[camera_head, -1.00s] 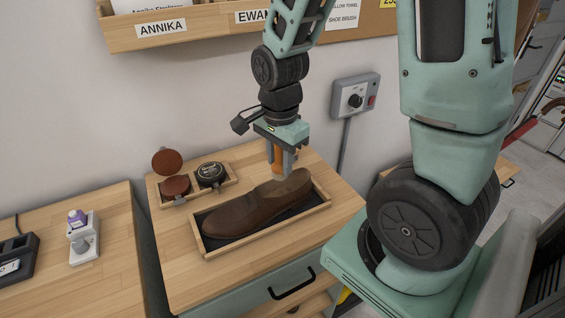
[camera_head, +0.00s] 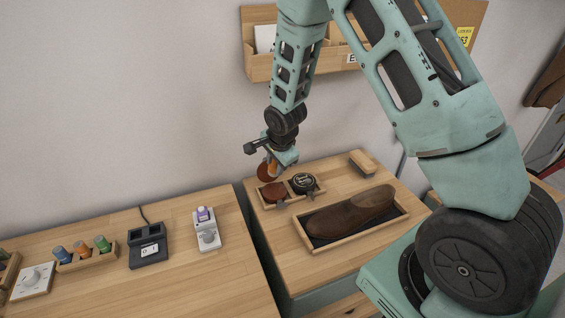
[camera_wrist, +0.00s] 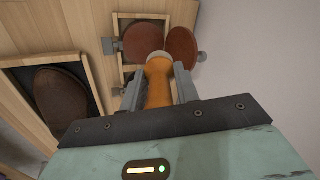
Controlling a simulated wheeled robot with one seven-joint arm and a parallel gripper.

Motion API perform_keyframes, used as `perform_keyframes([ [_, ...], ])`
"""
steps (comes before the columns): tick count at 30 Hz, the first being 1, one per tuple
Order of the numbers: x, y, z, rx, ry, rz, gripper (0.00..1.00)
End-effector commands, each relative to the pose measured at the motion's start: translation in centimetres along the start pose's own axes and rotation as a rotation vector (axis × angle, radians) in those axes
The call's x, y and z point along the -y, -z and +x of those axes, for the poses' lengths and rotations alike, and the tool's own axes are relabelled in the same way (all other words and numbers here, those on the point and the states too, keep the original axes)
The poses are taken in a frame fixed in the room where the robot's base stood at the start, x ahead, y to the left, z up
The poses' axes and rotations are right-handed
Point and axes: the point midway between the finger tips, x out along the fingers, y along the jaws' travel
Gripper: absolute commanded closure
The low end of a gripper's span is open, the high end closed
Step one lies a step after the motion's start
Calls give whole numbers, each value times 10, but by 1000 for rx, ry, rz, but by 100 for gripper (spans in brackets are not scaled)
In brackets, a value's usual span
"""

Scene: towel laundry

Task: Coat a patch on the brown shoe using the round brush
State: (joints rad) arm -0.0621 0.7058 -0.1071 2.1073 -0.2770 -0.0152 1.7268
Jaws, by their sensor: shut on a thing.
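My gripper (camera_head: 275,163) is shut on the orange handle (camera_wrist: 158,82) of the round brush, which points down. It is over the back left of the tin tray, above or beside the polish tins; the brush head is hidden, and I cannot tell whether it touches anything. A round reddish-brown open tin (camera_head: 275,192) and a brown disc (camera_head: 266,172) standing behind it are close to the brush. The brown shoe (camera_head: 350,215) lies in its tray to the right, away from my gripper; part of it also shows in the wrist view (camera_wrist: 61,98). No distinct coated patch can be made out.
A black lidded tin (camera_head: 303,183) sits beside the brown one in a small wooden tray. A wooden block brush (camera_head: 362,161) lies at the back right. The left table holds a white device (camera_head: 206,235), a dark device (camera_head: 148,247) and coloured bottles (camera_head: 82,250).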

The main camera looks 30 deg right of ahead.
Motion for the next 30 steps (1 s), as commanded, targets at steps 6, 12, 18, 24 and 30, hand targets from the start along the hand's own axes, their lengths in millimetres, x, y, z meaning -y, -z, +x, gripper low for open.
perform_keyframes([
  [6,-6,-2,14,0,-2,-1,92],
  [12,-12,-4,34,0,-1,-1,92],
  [18,-18,-6,51,0,-2,-1,92],
  [24,-20,-6,56,0,-1,-1,92],
  [30,-20,-6,55,0,-1,0,92],
])
